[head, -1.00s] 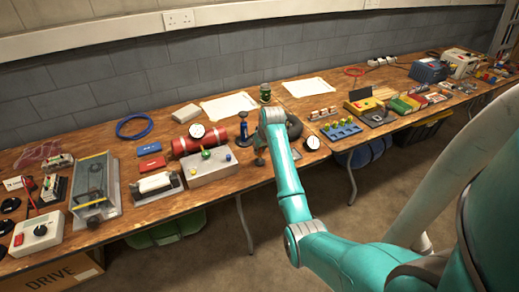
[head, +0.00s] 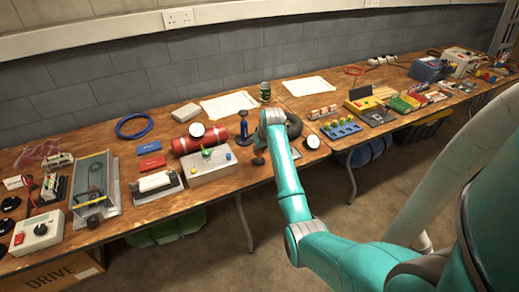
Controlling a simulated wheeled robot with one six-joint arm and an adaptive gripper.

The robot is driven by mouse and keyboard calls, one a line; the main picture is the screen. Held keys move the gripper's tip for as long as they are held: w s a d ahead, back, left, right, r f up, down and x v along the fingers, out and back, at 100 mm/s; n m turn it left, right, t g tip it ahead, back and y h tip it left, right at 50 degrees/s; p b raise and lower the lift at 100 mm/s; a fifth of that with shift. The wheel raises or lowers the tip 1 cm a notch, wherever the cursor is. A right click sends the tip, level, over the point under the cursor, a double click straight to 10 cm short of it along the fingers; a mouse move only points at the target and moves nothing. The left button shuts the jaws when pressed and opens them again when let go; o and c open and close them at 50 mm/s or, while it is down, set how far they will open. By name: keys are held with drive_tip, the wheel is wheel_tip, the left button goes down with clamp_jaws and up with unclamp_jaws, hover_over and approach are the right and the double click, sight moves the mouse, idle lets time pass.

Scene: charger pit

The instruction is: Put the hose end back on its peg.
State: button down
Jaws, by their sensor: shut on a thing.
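My gripper (head: 259,151) is at the end of my teal arm, low over the front part of the bench near its middle. It is seen small and partly behind my wrist. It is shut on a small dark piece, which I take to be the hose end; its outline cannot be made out. A black coiled hose (head: 295,125) lies just right of my wrist, partly hidden by it. I cannot tell for sure whether this is the peg.
Left of the post are a red cylinder (head: 184,147) and a grey box with coloured knobs (head: 208,166). A green can (head: 265,91) stands behind my wrist. A round gauge (head: 313,141) and blue rack (head: 341,129) are to the right. White sheets (head: 229,105) lie flat behind.

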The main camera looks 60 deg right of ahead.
drive_tip(key=shift+f, duration=0.9)
drive_tip(key=c, duration=0.9)
unclamp_jaws()
drive_tip(key=v, duration=1.2)
drive_tip(key=shift+a, duration=0.1)
drive_tip(key=shift+f, duration=0.1)
